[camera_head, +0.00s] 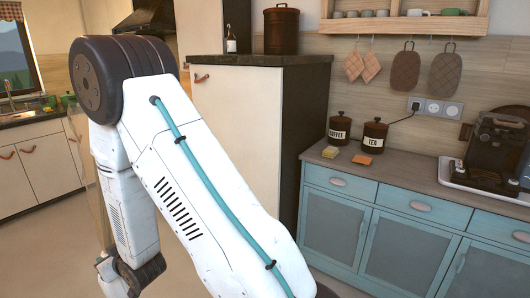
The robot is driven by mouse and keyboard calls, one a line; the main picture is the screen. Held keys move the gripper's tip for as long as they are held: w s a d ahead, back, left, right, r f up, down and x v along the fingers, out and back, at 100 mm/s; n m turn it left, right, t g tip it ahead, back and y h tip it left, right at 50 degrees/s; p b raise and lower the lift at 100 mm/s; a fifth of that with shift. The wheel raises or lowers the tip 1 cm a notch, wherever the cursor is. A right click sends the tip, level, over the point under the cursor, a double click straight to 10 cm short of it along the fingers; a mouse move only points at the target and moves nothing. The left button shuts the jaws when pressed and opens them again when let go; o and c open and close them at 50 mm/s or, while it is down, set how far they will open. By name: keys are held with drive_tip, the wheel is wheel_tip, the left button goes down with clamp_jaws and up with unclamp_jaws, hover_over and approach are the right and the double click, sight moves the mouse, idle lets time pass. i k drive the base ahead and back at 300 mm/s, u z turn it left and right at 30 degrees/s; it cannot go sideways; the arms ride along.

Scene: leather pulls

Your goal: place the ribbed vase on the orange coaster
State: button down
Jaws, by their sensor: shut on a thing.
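A small flat orange piece (363,160), which looks like the orange coaster, lies near the front edge of the wooden counter, in front of the TEA canister. Nothing shows on top of it. I cannot make out the ribbed vase in this view. My white arm fills the left and middle of the picture, and its wrist joints reach the bottom edge. My gripper's fingers are out of view, so whatever they hold is hidden too.
A yellow piece (330,152) lies left of the orange one. Dark COFFEE (340,128) and TEA (375,135) canisters stand behind them. A coffee machine (497,150) sits on a white tray (449,174) at right. The counter (410,165) between is clear. A tall cabinet (235,125) stands left.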

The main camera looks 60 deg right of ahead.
sight(362, 159)
drive_tip(key=i, duration=0.5)
drive_tip(key=z, duration=2.1)
